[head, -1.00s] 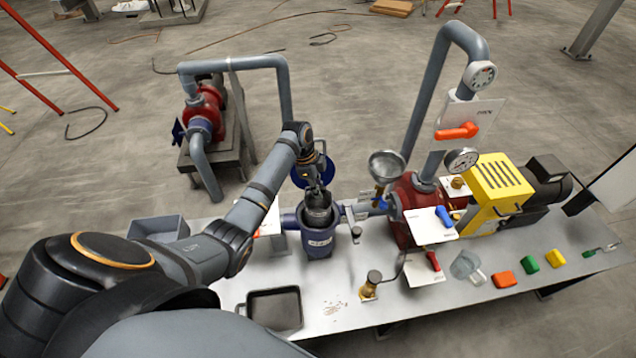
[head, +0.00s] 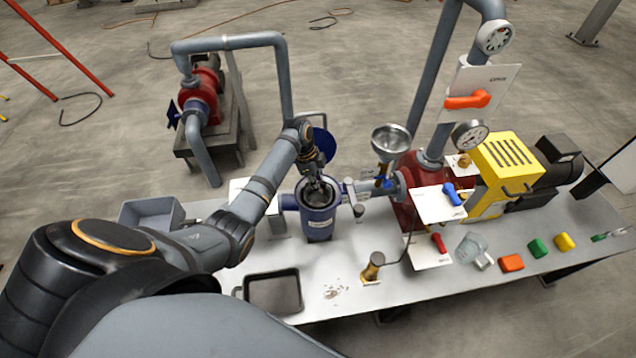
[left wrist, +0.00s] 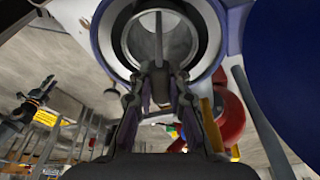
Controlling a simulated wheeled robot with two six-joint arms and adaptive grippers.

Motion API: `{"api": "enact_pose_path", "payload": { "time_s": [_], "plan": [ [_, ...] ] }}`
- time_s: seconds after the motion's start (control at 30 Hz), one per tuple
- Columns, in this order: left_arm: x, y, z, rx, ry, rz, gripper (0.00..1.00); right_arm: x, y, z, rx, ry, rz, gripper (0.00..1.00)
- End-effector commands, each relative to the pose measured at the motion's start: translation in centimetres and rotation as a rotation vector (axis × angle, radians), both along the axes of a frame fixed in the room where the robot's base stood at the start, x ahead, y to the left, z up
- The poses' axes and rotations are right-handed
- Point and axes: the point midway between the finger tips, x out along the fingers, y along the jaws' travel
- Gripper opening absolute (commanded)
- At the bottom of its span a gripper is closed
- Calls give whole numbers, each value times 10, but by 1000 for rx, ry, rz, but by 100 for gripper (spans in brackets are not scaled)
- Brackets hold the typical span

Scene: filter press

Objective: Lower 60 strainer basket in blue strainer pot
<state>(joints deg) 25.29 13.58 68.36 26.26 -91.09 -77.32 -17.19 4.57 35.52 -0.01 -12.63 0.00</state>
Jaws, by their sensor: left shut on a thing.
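The blue strainer pot (head: 318,223) stands upright on the bench, open at the top. The strainer basket (head: 316,192) sits inside the pot's mouth, most of it hidden by the pot wall. In the left wrist view the basket (left wrist: 128,38) is a grey cylinder inside the blue pot rim (left wrist: 100,22), with a thin handle across it. My left gripper (head: 314,182) is over the pot mouth, and in the left wrist view its fingers (left wrist: 160,82) are shut on the basket's handle. My right gripper is not in view.
A blue round lid (head: 323,144) stands open behind the pot. A metal funnel (head: 391,138) and red pump (head: 408,215) are to the right. A brass fitting (head: 373,266) stands in front.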

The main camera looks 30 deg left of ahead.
Motion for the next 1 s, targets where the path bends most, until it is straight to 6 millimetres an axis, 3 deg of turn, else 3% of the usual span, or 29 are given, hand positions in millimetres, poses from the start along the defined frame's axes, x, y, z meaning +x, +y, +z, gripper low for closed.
{"api": "enact_pose_path", "payload": {
  "time_s": [0.5, 1.0],
  "plan": [
    [0, 0, -49, 0, 0, 1, 0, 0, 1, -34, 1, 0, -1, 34],
    [1, 0, -59, -1, -1, 0, 0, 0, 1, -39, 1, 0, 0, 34]
  ]
}}
